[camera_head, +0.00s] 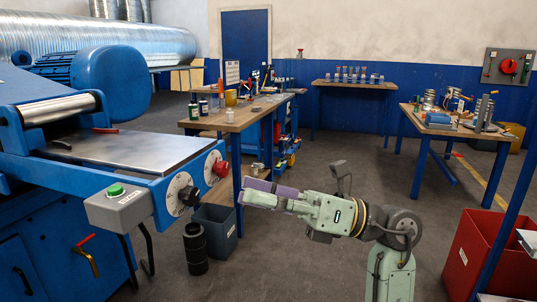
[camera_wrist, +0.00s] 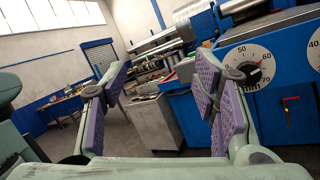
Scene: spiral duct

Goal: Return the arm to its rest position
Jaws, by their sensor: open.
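My arm, pale green with a dark elbow joint, reaches from the lower right towards the left in the head view. My gripper (camera_head: 262,186) points at the blue machine, in front of the workbench leg. In the wrist view my gripper (camera_wrist: 165,95) has its two purple-padded fingers apart, with nothing between them. The fingers seem clear of the machine, though the exact distance cannot be told.
The blue machine (camera_head: 100,185) with dials and a green button stands at left. A grey bin (camera_head: 214,232) and a black cylinder (camera_head: 195,250) are on the floor. A workbench (camera_head: 240,117) stands behind, a table (camera_head: 455,130) at right, a red box (camera_head: 490,255) at lower right.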

